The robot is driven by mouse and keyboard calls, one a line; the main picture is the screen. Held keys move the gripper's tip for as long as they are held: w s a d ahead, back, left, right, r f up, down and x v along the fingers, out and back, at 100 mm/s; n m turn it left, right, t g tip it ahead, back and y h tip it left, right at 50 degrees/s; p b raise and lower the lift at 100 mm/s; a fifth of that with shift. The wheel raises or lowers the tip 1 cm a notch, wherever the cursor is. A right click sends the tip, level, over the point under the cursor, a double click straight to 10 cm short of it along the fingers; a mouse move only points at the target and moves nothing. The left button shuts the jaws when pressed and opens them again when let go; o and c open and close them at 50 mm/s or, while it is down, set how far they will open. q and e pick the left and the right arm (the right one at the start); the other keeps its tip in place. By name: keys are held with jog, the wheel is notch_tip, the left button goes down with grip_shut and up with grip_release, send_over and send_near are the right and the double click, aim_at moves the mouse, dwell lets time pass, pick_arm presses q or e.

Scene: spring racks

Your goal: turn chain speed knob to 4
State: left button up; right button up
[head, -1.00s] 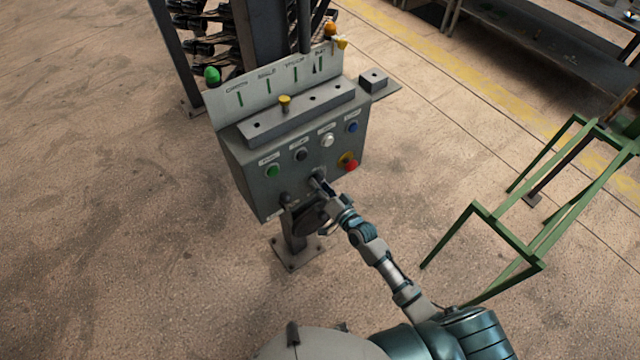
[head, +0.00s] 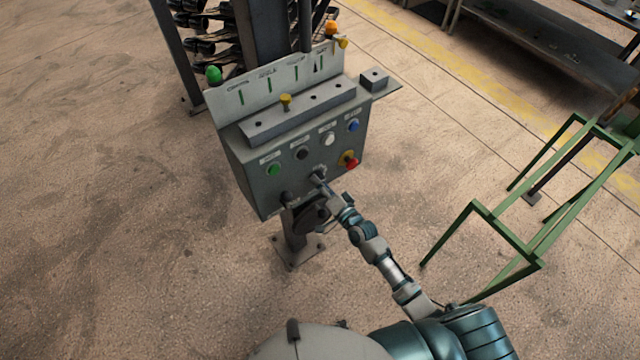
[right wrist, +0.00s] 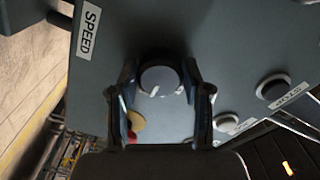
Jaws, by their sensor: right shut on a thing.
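The grey control box (head: 245,165) stands on a post in the head view. On the lower part of its front is a knob that my right gripper (head: 319,181) is shut on. In the right wrist view the round dark knob (right wrist: 161,79) sits between the two fingers of my right gripper (right wrist: 160,85), with a short white pointer mark on its face. A label reading SPEED (right wrist: 88,30) is at the upper left of that view. Scale numbers around the knob cannot be read. My left gripper is not in view.
A green button (head: 274,170), a black button (head: 302,153), a white button (head: 328,139), a blue button (head: 353,125) and a red emergency stop (head: 351,163) are on the box front. Another dark knob (head: 287,197) is at the lower left. A green frame (head: 480,235) stands at right.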

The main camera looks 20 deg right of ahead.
jog(key=o, duration=1)
jog(key=shift+w+d+r, duration=0.1)
jog(key=shift+d+r, duration=0.05)
jog(key=shift+r, duration=0.05)
jog(key=shift+o, duration=0.8)
jog(key=shift+f, duration=0.2)
jog(key=v, duration=1.2)
